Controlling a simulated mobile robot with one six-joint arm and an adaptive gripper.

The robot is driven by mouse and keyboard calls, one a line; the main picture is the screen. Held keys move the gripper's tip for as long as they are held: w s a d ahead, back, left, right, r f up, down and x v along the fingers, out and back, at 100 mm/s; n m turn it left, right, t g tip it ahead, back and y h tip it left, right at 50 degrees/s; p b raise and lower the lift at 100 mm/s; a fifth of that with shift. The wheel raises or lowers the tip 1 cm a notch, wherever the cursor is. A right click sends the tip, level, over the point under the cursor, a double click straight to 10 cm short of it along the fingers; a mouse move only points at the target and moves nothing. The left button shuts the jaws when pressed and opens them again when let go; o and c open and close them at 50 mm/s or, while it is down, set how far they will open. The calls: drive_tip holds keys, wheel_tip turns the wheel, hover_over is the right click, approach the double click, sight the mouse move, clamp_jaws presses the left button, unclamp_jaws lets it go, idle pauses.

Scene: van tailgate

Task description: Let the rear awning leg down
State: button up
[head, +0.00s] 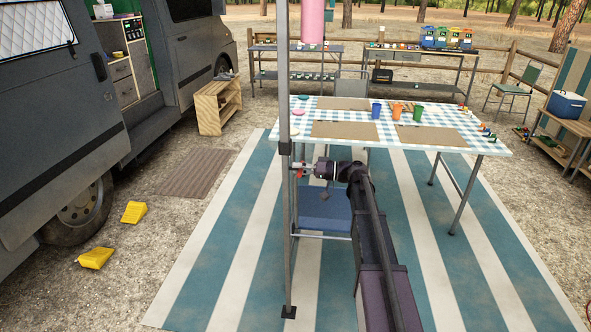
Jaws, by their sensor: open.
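The awning leg (288,240) is a thin grey upright pole that runs from the top edge of the head view down to a dark square foot (289,312). The foot appears over the striped mat; I cannot tell whether it touches it. My gripper (300,172) is open, just right of the pole and a little below the collar. A small red part shows by its tips. I cannot tell whether the fingers touch the pole. The top of the leg is out of view.
A table with a checked cloth (385,104) stands behind my arm, with cups and brown mats on it. The van (60,130) and yellow chocks (134,212) are at left. The striped mat (215,270) is clear left of the pole.

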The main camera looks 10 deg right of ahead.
drive_tip(key=shift+w+a, duration=0.1)
drive_tip(key=shift+a, duration=0.25)
clamp_jaws()
wheel_tip(320, 180, down, 12)
drive_tip(key=b, duration=1.2)
unclamp_jaws()
drive_tip(key=shift+d, duration=0.1)
drive_tip(key=v, duration=1.2)
